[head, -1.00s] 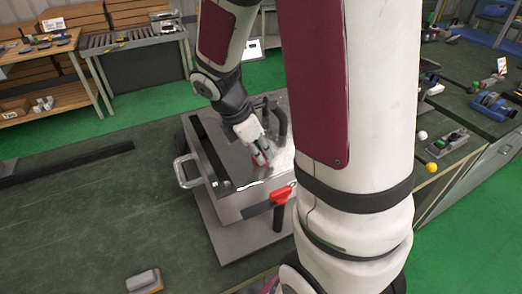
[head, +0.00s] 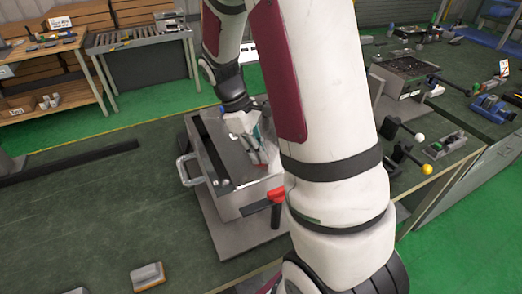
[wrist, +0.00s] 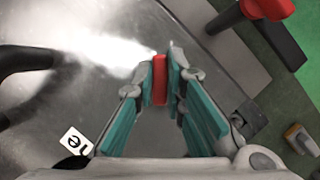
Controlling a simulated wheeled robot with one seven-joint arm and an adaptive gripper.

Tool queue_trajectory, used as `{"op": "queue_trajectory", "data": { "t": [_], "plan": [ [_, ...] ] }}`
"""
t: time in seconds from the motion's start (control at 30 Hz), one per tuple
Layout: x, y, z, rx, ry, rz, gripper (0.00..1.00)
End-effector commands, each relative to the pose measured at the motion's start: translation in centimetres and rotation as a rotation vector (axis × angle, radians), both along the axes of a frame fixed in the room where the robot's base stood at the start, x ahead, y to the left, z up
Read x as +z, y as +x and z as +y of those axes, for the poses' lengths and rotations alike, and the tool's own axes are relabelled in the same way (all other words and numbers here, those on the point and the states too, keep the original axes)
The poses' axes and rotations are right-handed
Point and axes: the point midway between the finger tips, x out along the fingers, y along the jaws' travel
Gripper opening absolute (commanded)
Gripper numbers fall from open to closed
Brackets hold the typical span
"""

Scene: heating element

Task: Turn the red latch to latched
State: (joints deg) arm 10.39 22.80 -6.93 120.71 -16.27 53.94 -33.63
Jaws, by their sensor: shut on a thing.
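The red latch (wrist: 160,80) is a small upright red piece on the grey metal lid, between the fingertips in the wrist view. My gripper (wrist: 161,76) has its teal-padded fingers closed on both sides of it. In the head view my gripper (head: 260,158) points down at the lid of the metal box (head: 228,202), near its front right part. My arm hides much of the lid's right side there, and the latch can hardly be made out.
A red-topped black handle (head: 277,196) stands at the box's front corner and shows in the wrist view (wrist: 268,8). A black curved bar (wrist: 22,58) rises from the lid. A side handle (head: 185,172) sticks out left. A bench with tools (head: 455,150) is at right.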

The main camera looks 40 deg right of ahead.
Motion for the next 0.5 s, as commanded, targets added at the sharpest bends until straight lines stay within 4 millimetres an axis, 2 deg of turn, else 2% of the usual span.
{"op": "queue_trajectory", "data": {
  "t": [0.5],
  "plan": [
    [0.06,0.02,-0.14,-0.479,-0.001,-0.001,0.0]
  ]
}}
